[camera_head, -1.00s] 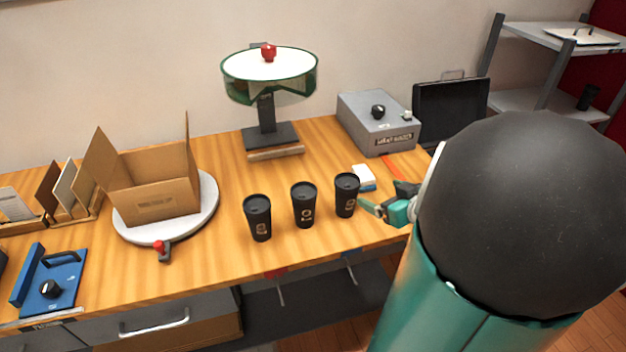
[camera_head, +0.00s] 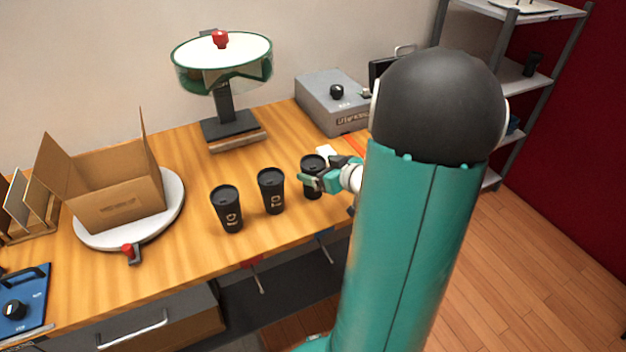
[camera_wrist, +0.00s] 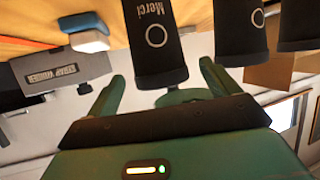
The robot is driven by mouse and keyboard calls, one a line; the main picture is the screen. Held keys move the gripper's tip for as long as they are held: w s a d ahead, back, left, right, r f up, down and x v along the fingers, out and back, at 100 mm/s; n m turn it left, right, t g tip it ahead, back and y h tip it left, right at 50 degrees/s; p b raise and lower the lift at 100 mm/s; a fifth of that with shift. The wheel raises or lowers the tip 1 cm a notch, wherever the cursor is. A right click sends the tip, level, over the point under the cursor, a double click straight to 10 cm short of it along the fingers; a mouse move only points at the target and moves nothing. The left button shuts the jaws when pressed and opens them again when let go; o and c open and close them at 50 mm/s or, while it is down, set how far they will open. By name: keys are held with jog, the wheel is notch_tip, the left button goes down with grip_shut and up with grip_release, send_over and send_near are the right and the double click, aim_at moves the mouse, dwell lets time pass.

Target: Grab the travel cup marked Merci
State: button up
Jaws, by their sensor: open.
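The black travel cup marked Merci (camera_wrist: 155,40) fills the upper middle of the wrist view, its lettering and ring mark showing upside down. It appears to be the rightmost of three black lidded cups in the head view (camera_head: 312,188). It stands upright on the table, partly covered by my gripper (camera_head: 326,174). My gripper is open; in the wrist view its two green fingers (camera_wrist: 160,72) lie to either side of the cup's near end. The middle cup (camera_head: 271,192) and left cup (camera_head: 227,210) stand to the left.
A grey box (camera_head: 335,108) and a small white-and-blue block (camera_wrist: 88,40) lie near the Merci cup. A cardboard box (camera_head: 115,200) sits on a round white turntable (camera_head: 172,208) at left. A round-topped stand (camera_head: 222,105) is behind. Bare table lies before the cups.

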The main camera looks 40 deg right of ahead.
aim_at(313, 166)
jog(key=shift+x, duration=1.55)
jog(key=c, duration=0.8)
jog(key=shift+o, duration=0.2)
jog(key=shift+r, duration=0.1)
